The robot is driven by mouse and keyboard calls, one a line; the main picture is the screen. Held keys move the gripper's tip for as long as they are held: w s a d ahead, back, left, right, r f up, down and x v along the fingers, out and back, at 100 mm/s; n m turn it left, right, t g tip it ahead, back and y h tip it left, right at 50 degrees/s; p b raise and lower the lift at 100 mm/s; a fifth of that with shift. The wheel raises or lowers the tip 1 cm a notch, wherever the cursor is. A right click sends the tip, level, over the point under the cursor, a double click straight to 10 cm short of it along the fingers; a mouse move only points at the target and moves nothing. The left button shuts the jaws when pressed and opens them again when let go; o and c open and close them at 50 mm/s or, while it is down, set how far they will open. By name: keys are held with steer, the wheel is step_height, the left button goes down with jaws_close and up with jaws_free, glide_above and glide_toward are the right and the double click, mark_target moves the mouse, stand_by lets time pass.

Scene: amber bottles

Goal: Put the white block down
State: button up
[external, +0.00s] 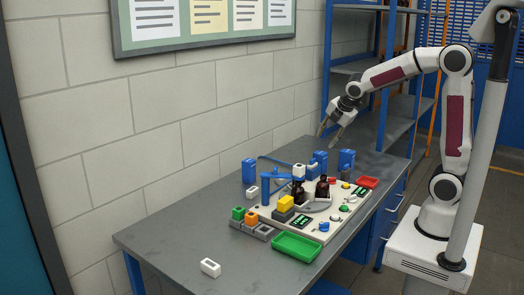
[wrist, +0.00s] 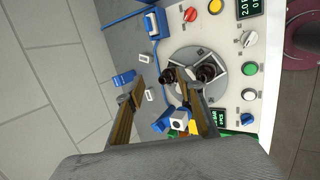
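My gripper (external: 328,139) is raised above the back of the table, its fingers apart; in the wrist view (wrist: 157,84) nothing is held between them. Several white blocks are in view, and I cannot tell which one the task means. One white block (external: 210,267) lies at the table's front left, and another (external: 252,192) lies left of the white panel. A white cube (external: 299,170) sits high by the blue arm-like fixture; a white cube also shows near the right finger in the wrist view (wrist: 180,124). Two flat white blocks (wrist: 144,58) lie on the table in the wrist view.
The white panel (external: 350,208) carries buttons, displays and two dark bottles (external: 321,188) on a grey disc. A green tray (external: 297,247), red tray (external: 367,182) and blue containers (external: 249,171) stand around it. The table's front left (external: 165,240) is mostly clear.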

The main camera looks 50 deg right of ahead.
steer(key=s+a+r+m+y, duration=0.1)
steer(key=s+a+m, duration=0.1)
steer(key=s+m, duration=0.6)
steer(key=s+a+m+y, duration=0.1)
steer(key=s+a+m, duration=0.2)
steer(key=s+m, duration=0.6)
steer(key=s, duration=0.9)
steer(key=shift+r, duration=0.4)
steer(key=shift+o, duration=0.5)
steer(key=shift+a+r, duration=0.1)
steer(key=n+g+h, duration=0.1)
steer(key=n+g, duration=0.1)
steer(key=n, duration=2.9)
glide_above(280, 180)
steer(key=s+d, duration=0.2)
step_height(280, 180, down, 21)
steer(key=shift+w+a, duration=0.15)
